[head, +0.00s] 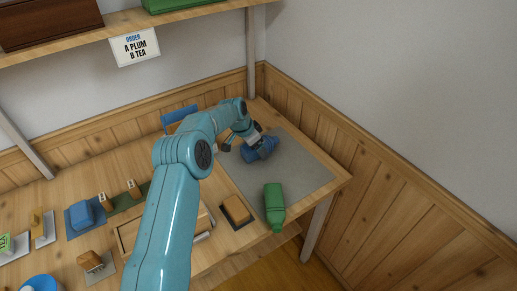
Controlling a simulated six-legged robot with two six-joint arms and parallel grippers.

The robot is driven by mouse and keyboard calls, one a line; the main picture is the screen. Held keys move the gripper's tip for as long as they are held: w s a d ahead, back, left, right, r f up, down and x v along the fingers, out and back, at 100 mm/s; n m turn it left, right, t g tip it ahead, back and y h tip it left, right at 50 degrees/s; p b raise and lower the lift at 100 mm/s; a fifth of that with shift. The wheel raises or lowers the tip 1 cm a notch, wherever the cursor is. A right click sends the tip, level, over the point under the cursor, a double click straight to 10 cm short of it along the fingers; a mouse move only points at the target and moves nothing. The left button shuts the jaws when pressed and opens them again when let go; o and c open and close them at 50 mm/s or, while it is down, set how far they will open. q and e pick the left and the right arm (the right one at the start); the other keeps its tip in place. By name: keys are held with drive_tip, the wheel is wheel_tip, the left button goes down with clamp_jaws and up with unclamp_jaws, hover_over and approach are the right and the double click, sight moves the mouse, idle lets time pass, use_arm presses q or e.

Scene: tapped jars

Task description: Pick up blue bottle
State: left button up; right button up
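The blue bottle (262,149) lies on its side on a grey mat (297,172) at the right end of the table. My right gripper (243,141) is at the bottle's upper-left end, close to it. Its dark fingertips look spread apart, one left of the bottle and one above it. The gripper and wrist partly hide that end, and I cannot tell whether they touch the bottle. My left gripper is not in view.
A green bottle (274,206) lies at the mat's front edge. A brown-topped block (237,209) sits left of it. A wooden tray (205,218) is partly hidden by my arm. A blue block (82,214) and small items are further left. A wall borders the right.

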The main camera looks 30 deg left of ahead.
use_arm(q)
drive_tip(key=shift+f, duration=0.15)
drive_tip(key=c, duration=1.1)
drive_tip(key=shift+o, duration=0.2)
